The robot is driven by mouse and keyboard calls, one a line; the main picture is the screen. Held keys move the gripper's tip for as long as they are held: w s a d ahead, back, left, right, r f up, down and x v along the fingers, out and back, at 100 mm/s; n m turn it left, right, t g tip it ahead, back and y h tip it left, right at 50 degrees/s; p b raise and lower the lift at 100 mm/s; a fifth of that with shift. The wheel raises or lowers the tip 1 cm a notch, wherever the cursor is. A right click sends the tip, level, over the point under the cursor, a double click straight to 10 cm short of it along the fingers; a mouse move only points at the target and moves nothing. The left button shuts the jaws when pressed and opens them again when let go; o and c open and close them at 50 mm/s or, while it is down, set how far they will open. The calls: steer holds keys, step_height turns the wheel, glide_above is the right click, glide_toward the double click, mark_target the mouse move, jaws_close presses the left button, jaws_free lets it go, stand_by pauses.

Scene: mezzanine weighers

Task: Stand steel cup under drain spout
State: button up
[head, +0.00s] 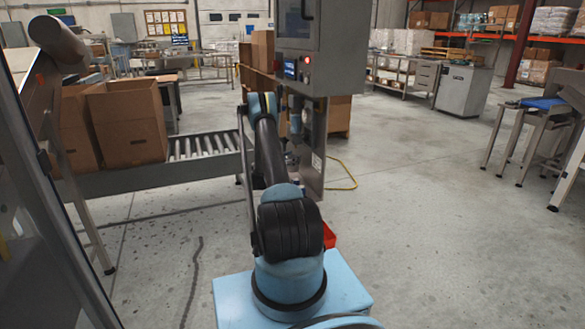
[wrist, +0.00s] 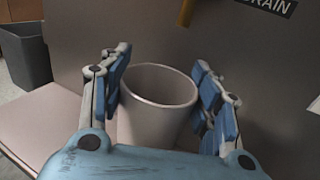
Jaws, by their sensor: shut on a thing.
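In the wrist view, a steel cup (wrist: 157,108) is upright between the blue-padded fingers of my gripper (wrist: 165,95). The gripper is shut on the cup. The cup's open top faces the camera and its inside looks empty. A brownish pipe end, likely the drain spout (wrist: 187,12), comes down from the top edge just above and behind the cup's rim. A dark label reading "RAIN" (wrist: 272,5), partly cut off, is on the panel to the right. The cup's base is hidden by my gripper. In the head view my arm hides the cup and fingers.
In the wrist view, a grey panel (wrist: 85,35) stands behind the cup, and a dark bin (wrist: 27,60) is at left. In the head view, a grey control cabinet (head: 345,50) stands ahead, with a roller conveyor (head: 200,150) and cardboard boxes (head: 128,122) at left.

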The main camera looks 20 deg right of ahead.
steer(key=shift+f, duration=1.8)
steer(key=shift+d+f, duration=0.2)
steer(key=shift+f, duration=0.15)
steer(key=o, duration=1.5)
steer(key=shift+f, duration=0.1)
